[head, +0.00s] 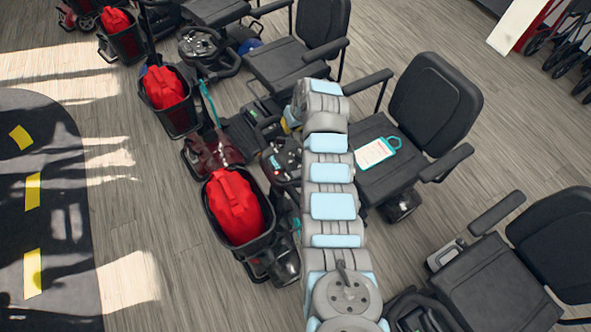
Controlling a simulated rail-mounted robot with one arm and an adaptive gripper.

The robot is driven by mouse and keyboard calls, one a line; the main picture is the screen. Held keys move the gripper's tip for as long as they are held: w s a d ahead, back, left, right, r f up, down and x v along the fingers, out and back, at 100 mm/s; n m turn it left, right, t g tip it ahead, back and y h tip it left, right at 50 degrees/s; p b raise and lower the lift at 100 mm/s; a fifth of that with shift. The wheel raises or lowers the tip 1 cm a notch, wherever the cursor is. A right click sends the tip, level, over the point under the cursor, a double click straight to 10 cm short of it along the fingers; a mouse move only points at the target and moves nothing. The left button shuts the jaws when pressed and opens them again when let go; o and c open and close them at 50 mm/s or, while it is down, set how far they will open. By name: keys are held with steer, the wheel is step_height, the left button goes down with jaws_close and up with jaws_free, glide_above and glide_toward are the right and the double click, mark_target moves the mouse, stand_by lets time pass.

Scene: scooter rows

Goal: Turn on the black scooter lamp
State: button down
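A black scooter stands near the centre, with a black front basket (268,238) holding a red bag (236,205). Its shiny black front body (287,266) shows below the basket, and its control console (283,158) is just left of my arm. I cannot make out a lamp or whether it is lit. My grey and light-blue arm reaches up the picture over the scooter and covers part of it. My gripper is hidden; I cannot see its fingers.
A dark red scooter (210,152) stands behind to the left, with more scooters at the top. A black seat (434,103) with a teal-edged tag (376,153) is right of my arm. Another seat (500,284) is lower right. Wooden floor (170,245) is clear at left.

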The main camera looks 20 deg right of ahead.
steer(key=s+d+r+n+g+y+b, duration=0.1)
steer(key=s+r+g, duration=0.3)
steer(key=s, duration=0.5)
steer(key=shift+r+g+y+b, duration=0.3)
steer(key=shift+r+y+b, duration=0.1)
steer(key=shift+r+b, duration=0.1)
steer(key=shift+f, duration=0.1)
glide_toward(294, 171)
steer(key=x, duration=0.5)
steer(key=shift+s+a+p, duration=0.1)
steer(key=shift+s+p, duration=0.05)
steer(key=shift+p, duration=0.25)
steer(key=shift+b+x, duration=0.3)
steer(key=shift+x, duration=1.25)
